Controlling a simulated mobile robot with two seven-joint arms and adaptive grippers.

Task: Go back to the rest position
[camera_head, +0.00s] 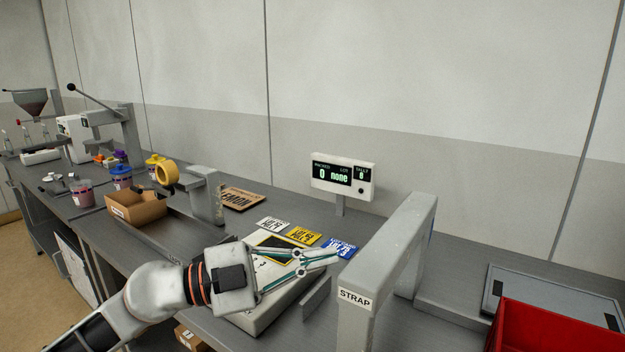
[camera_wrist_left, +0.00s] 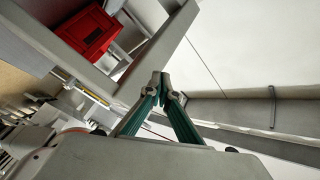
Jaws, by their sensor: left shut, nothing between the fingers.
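My left gripper (camera_head: 332,257) is shut and empty. In the head view it reaches in from the lower left and hangs over a pale flat-topped device (camera_head: 252,322) with a dark and yellow panel. Its fingertips point right, toward the grey frame marked STRAP (camera_head: 357,297). In the left wrist view the shut fingertips (camera_wrist_left: 160,80) meet in the middle, with the grey frame beyond them. I cannot tell how far the fingertips are from the frame. My right gripper is not in view.
White, yellow and blue cards (camera_head: 341,247) lie behind the gripper. A display (camera_head: 343,178) stands at the back. A red bin (camera_head: 550,328) is at the lower right. A cardboard box (camera_head: 137,208), a tape dispenser (camera_head: 207,190) and several jars stand left along the counter.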

